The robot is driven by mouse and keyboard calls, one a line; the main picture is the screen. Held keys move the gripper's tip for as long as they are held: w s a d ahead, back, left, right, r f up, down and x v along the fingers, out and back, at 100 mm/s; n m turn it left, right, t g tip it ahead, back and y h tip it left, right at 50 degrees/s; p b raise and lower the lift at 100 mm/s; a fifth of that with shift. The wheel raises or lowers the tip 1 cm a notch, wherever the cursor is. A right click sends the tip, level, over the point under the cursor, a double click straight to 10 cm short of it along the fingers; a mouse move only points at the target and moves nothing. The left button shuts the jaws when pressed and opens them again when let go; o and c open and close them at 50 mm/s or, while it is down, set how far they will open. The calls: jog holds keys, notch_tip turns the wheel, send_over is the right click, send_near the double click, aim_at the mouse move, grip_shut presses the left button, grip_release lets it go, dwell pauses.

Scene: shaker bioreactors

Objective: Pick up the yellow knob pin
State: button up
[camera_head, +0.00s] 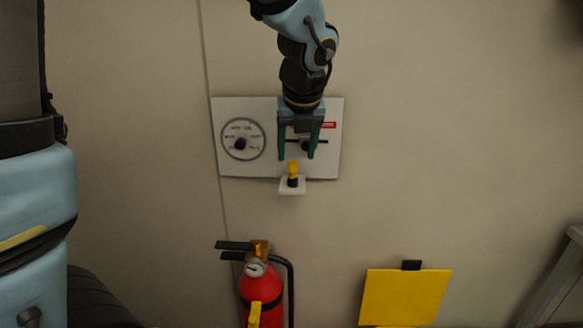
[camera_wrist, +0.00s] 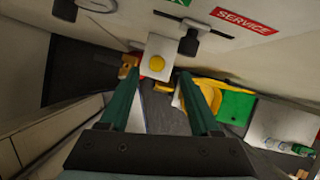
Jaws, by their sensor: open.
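The yellow knob pin (camera_head: 293,168) stands upright in a dark collar on a small white bracket (camera_head: 291,187) at the lower edge of a white wall panel (camera_head: 229,166). In the wrist view the yellow pin (camera_wrist: 157,63) shows as a round top over the white bracket (camera_wrist: 158,46), framed beyond and between the fingertips. My gripper (camera_head: 297,157) is open and empty, fingers pointing down, just above the pin in the head view. Its green fingers also show in the wrist view (camera_wrist: 157,76). I cannot tell the exact gap between fingertips and pin.
The panel carries a round dial (camera_head: 242,139) on the left and a red label (camera_head: 328,125) on the right. A black switch behind my gripper is partly hidden. Below stand a red fire extinguisher (camera_head: 262,290) and a yellow board (camera_head: 405,297). The wall around the panel is bare.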

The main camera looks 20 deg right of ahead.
aim_at(293, 163)
jog(key=shift+w+a+p+x, duration=0.15)
jog(key=shift+p+x, duration=0.25)
jog(key=shift+x, duration=0.95)
jog(key=shift+w+a+p+x, duration=0.15)
jog(key=shift+p+x, duration=0.2)
jog(key=shift+x, duration=1.05)
grip_shut()
